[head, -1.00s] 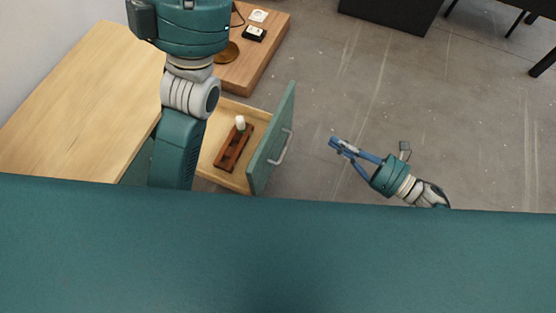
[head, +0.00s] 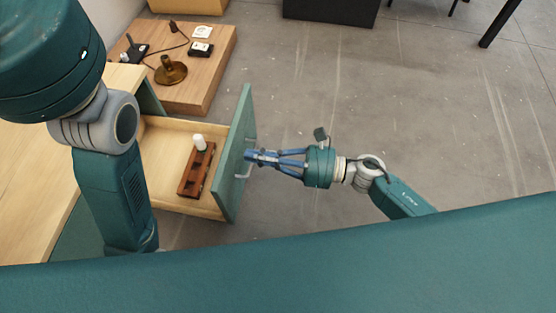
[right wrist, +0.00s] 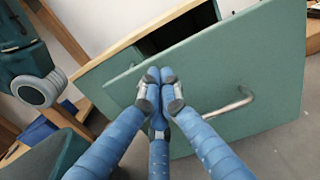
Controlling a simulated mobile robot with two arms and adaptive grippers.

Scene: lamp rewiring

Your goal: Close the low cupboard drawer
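The low cupboard drawer (head: 168,190) is pulled open, with its green front (head: 236,165) standing well out from the cupboard. The drawer front also fills much of the right wrist view (right wrist: 215,75). A metal bar handle (right wrist: 232,104) is on its outer face. My right gripper (head: 250,156) is at the outer face of the front, beside the handle. Its blue fingers meet at the tips (right wrist: 161,90) with nothing between them. I cannot tell whether they touch the panel. My left arm shows in the head view, but its gripper is out of view.
In the drawer lies a brown wooden rack (head: 190,182) holding a white-topped item (head: 199,143). The grey floor (head: 340,90) to the right is clear.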

